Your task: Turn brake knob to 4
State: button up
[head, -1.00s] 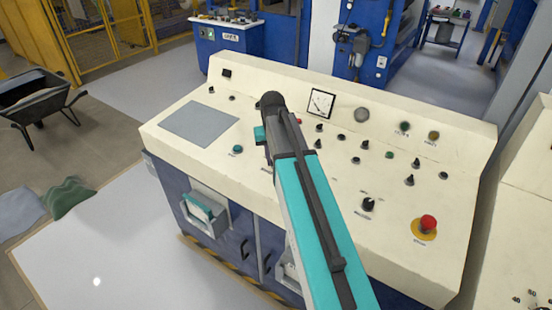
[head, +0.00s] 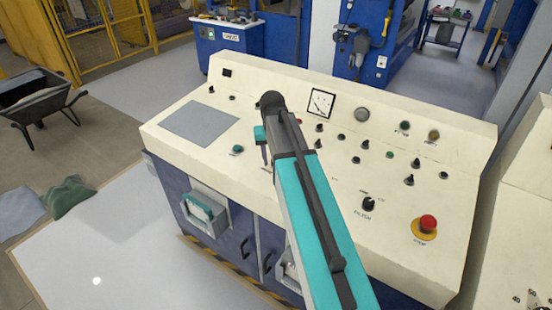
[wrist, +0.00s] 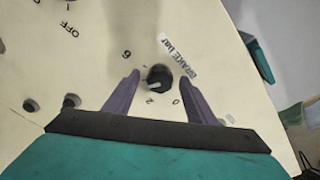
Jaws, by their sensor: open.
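The brake knob (wrist: 160,78) is a small black round knob on the cream panel, under a pale label with partly readable "BRAKE" text. Around it I read 0, 2 and 6; the 4 does not show, and my left finger covers part of the dial's left side. A pale mark on the knob's lower left edge seems to point between 2 and the left finger. My gripper (wrist: 160,75) is open, with one purple finger on each side of the knob. Small gaps show; I cannot tell whether either finger touches it. In the head view my arm hides the knob.
The cream console (head: 320,165) carries several other black knobs, a dial gauge (head: 321,103) and a red emergency button (head: 427,224) at right. A grey flat plate (head: 200,123) lies at left. A second cream panel (head: 528,225) stands at the right edge.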

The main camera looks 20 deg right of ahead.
jog(key=shift+r, duration=0.1)
notch_tip(320, 180, up, 13)
jog(key=s+a+b, duration=0.1)
jog(key=b, duration=0.1)
jog(key=shift+s+a+r+b, duration=0.2)
jog(key=shift+s+a+b, duration=0.05)
jog(key=shift+s+b, duration=0.15)
dwell(0.4)
jog(key=shift+r, duration=0.1)
dwell(0.4)
